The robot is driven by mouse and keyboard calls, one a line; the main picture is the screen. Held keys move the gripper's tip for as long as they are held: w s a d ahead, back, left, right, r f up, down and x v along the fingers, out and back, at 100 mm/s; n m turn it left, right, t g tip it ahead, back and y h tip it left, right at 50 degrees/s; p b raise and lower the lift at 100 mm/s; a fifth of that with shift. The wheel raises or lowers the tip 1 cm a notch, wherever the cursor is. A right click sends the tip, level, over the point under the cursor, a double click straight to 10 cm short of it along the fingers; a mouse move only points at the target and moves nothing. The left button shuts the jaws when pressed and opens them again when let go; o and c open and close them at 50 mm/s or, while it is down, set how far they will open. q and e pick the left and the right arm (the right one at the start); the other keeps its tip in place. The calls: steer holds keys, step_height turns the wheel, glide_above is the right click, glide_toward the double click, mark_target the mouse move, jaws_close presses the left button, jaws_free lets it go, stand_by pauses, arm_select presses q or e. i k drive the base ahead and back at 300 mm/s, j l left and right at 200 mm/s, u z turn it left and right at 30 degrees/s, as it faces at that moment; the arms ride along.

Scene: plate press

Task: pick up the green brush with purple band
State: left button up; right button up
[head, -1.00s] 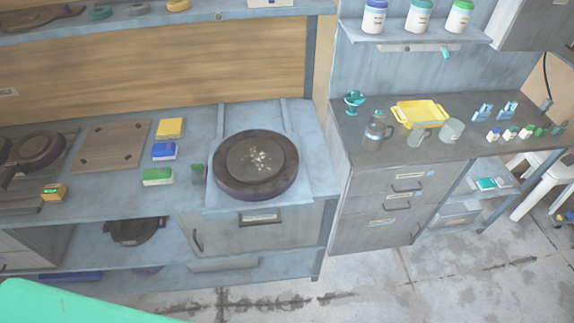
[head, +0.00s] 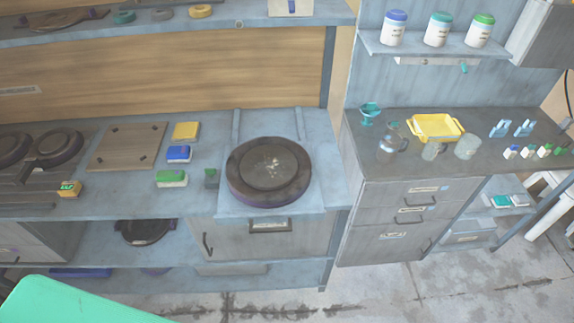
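A green block-like thing (head: 171,179) with a pale lower part lies on the blue-grey bench, in front of a blue one (head: 179,154) and a yellow one (head: 186,131). A small dark green thing (head: 211,178) stands beside the round plate press (head: 269,172), at its left. I cannot tell which of these, if any, is the green brush; no purple band can be made out at this size. Neither of my grippers is in view.
A brown board (head: 126,147) and a small yellow-green box (head: 69,188) are on the bench's left. Jars (head: 437,30) stand on a shelf above. Concrete floor (head: 375,295) shows at the lower right.

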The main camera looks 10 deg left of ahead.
mark_target(164, 178)
steer(key=u, duration=1.35)
